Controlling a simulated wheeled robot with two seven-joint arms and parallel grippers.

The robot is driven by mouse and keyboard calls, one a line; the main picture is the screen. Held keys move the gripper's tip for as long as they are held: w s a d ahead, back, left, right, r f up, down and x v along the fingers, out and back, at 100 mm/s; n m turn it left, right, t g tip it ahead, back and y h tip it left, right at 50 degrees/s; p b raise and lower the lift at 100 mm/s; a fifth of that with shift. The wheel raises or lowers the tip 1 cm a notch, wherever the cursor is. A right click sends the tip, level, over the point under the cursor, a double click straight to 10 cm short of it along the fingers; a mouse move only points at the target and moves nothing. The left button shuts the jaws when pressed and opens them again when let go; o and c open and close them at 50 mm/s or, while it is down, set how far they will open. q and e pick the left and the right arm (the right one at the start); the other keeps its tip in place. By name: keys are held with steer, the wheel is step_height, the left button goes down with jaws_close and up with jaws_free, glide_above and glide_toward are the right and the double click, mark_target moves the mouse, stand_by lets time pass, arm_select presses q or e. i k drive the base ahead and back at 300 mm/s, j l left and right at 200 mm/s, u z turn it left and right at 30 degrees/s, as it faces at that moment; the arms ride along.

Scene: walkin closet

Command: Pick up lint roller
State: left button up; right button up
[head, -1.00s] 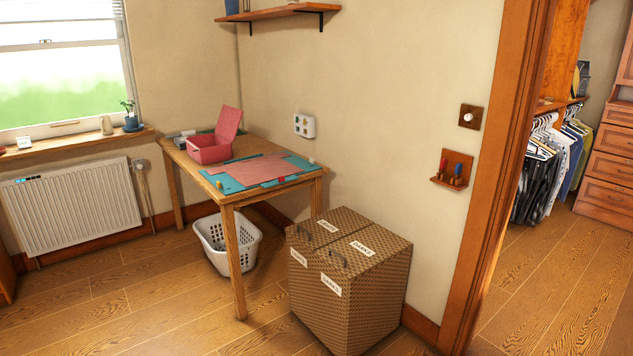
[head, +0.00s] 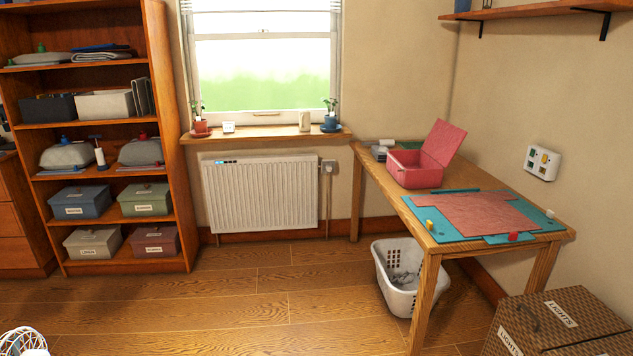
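On the middle shelf of the wooden shelving unit (head: 160,120) at the left stands a small upright object with a white cylinder and a dark top (head: 99,153). It looks like a lint roller, but it is too small to be sure. It stands between two grey folded or domed items, one on each side (head: 66,155) (head: 140,151). Neither of my grippers is in view.
Lidded boxes (head: 82,202) fill the lower shelves. A radiator (head: 260,193) is under the window. A table (head: 430,240) with a pink box (head: 413,170) stands right, a white laundry basket (head: 398,295) beneath it. A patterned box (head: 545,325) is front right. The middle floor (head: 240,300) is clear.

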mark_target(388, 142)
steer(key=i+u, duration=0.15)
steer(key=i, duration=1.25)
steer(key=i+j+z, duration=0.1)
steer(key=i+z, duration=0.15)
steer(key=i, duration=0.25)
steer(key=i+j+z, duration=0.2)
steer(key=i, duration=0.3)
steer(key=i+j+z, duration=0.25)
steer(key=i, duration=0.2)
steer(key=i+j+z, duration=0.2)
steer(key=i, duration=0.3)
steer(key=j, duration=0.1)
